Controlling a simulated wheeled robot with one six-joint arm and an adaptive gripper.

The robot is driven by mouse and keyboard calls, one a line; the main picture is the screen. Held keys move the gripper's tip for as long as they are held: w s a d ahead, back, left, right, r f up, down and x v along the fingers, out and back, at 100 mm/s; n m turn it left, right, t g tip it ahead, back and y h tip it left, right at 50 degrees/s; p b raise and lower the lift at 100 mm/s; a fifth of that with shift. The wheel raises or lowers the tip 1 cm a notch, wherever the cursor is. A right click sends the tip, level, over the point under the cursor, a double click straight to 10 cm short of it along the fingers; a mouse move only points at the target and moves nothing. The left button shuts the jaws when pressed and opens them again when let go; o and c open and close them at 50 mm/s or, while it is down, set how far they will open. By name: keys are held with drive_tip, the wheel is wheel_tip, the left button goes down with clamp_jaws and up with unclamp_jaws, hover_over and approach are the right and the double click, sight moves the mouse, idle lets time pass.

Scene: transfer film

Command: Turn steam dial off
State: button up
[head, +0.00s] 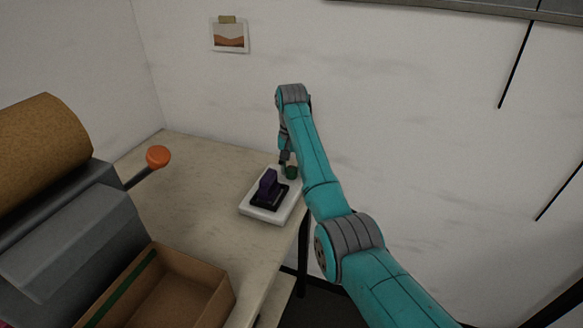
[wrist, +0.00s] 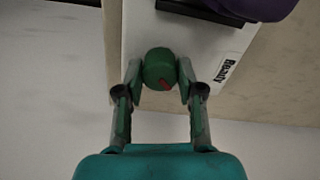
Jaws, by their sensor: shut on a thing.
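The steam dial is a green round knob with a red mark on it (wrist: 159,70), on the white base (wrist: 138,28) of a small device. In the wrist view my gripper (wrist: 160,82) has one finger on each side of the dial, shut on it. In the head view the dial (head: 291,172) shows at the far right corner of the white base (head: 260,213), with my gripper (head: 287,160) coming down from above. A label reading "Ready" (wrist: 229,67) lies on the base beside the dial.
A purple block on a black plate (head: 267,184) sits on the same base. A grey machine with an orange-knobbed lever (head: 158,157) and a brown cardboard box (head: 180,290) stand to the left. The table (head: 190,165) is clear behind the base; its right edge is close.

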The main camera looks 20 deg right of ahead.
drive_tip(key=n, duration=0.4)
drive_tip(key=shift+n, duration=2.2)
drive_tip(key=o, duration=1.2)
drive_tip(key=shift+c, duration=0.2)
